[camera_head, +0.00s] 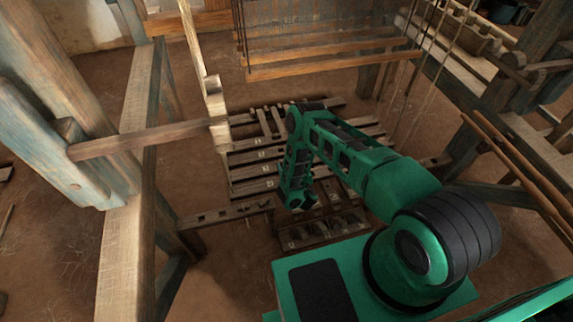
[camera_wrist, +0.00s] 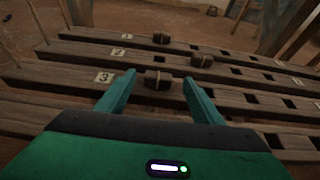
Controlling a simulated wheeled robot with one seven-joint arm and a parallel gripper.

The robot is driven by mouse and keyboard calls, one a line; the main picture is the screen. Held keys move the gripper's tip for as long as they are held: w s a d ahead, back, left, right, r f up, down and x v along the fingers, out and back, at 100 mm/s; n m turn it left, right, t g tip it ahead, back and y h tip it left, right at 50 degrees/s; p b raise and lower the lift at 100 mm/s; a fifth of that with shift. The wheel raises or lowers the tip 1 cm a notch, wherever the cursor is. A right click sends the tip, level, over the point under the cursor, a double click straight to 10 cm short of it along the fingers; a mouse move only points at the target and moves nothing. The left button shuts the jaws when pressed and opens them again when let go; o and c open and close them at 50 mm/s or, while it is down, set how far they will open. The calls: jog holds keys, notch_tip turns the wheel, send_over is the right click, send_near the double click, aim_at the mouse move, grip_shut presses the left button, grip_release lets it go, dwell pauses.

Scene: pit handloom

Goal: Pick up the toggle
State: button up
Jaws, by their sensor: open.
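Three small dark toggles with a lighter band show in the wrist view, on slotted wooden bars. The nearest toggle (camera_wrist: 158,80) is on the bar marked 3 (camera_wrist: 60,78), just right of its label. Another toggle (camera_wrist: 201,61) is on the bar marked 2, farther right. The third toggle (camera_wrist: 161,38) is on the far bar marked 1. My gripper (camera_wrist: 159,76) is open, its green fingers on either side of the nearest toggle in the picture. I cannot tell whether they touch it. In the head view my arm hides the fingertips.
A slotted tray (camera_head: 318,242) holding several dark pieces lies near my base. A wooden post (camera_head: 215,105) and a horizontal beam (camera_head: 150,140) stand left of the bars. The loom's hanging frame (camera_head: 330,65) is behind. Bare floor (camera_head: 225,270) lies at lower left.

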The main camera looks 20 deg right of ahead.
jog(key=shift+x, duration=2.5)
jog(key=shift+a+f, duration=0.1)
jog(key=shift+a, duration=0.05)
jog(key=c, duration=1.1)
